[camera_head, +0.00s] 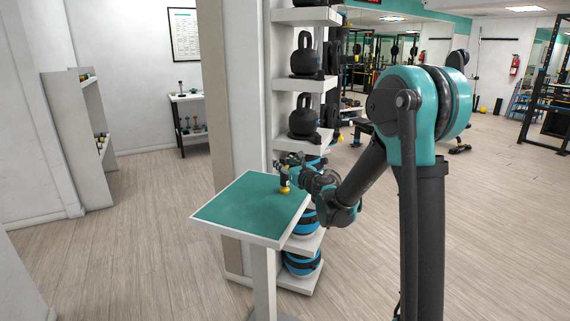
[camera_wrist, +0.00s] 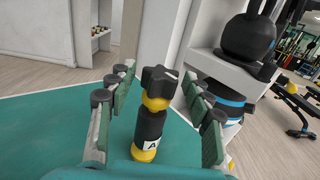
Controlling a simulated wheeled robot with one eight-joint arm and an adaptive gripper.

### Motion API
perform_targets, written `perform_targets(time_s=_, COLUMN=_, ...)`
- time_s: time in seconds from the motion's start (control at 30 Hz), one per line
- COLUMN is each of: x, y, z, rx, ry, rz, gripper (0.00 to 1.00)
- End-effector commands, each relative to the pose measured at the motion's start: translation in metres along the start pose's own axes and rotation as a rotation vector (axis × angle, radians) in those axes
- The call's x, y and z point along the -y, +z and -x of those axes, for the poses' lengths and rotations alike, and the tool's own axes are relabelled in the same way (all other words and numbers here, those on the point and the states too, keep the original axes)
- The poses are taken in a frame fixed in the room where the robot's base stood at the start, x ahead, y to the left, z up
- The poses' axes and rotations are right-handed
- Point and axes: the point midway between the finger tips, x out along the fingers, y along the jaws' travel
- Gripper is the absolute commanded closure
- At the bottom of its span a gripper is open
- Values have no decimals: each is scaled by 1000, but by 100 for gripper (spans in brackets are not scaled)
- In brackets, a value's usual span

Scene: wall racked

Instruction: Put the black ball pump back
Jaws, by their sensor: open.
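A black and yellow upright object with a black knob-like top and a white label "A" (camera_wrist: 148,128) stands on the green table top (camera_wrist: 55,125); I take it to be the ball pump. In the head view it shows small, its yellow base (camera_head: 284,189) near the table's right side. My gripper (camera_wrist: 158,105) is open, with its finger pads to the left and right of the object. Gaps show on both sides, so the pads appear apart from it. In the head view my gripper (camera_head: 291,166) is at the object and partly hides it.
A white rack (camera_head: 308,85) with black kettlebells (camera_head: 304,121) stands right behind the table. Blue and black balls sit on its lower shelves. A low white shelf unit (camera_head: 82,125) and a small side table (camera_head: 187,97) are at the back left. Open floor lies left of the table.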

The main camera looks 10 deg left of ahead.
Motion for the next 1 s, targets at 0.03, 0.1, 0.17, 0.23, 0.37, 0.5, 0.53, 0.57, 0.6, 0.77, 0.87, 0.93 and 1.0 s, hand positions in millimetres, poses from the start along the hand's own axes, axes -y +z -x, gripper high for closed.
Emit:
perform_targets(time_s=0.03, x=0, y=1, z=2, rx=0, ry=0, rz=0, gripper=49)
perform_targets(time_s=0.1, x=0, y=1, z=10, rx=0, ry=-1, rz=0, gripper=49)
perform_targets(time_s=0.17, x=1, y=1, z=20, rx=0, ry=-1, rz=0, gripper=49)
perform_targets(time_s=0.23, x=0, y=1, z=34, rx=0, ry=-1, rz=0, gripper=49)
perform_targets(time_s=0.37, x=1, y=1, z=62, rx=0, ry=-2, rz=0, gripper=49)
perform_targets(time_s=0.5, x=0, y=1, z=88, rx=0, ry=-1, rz=0, gripper=49)
perform_targets(time_s=0.53, x=0, y=1, z=94, rx=0, ry=-1, rz=0, gripper=49)
perform_targets(time_s=0.57, x=0, y=1, z=98, rx=0, ry=-2, rz=0, gripper=49)
perform_targets(time_s=0.6, x=0, y=1, z=103, rx=0, ry=-2, rz=0, gripper=49)
perform_targets(time_s=0.77, x=0, y=1, z=117, rx=0, ry=0, rz=0, gripper=49)
perform_targets(time_s=0.87, x=0, y=1, z=120, rx=0, ry=0, rz=0, gripper=49)
perform_targets(time_s=0.93, x=1, y=2, z=121, rx=2, ry=-5, rz=-9, gripper=49)
perform_targets(time_s=1.0, x=10, y=5, z=126, rx=12, ry=-40, rz=-64, gripper=49)
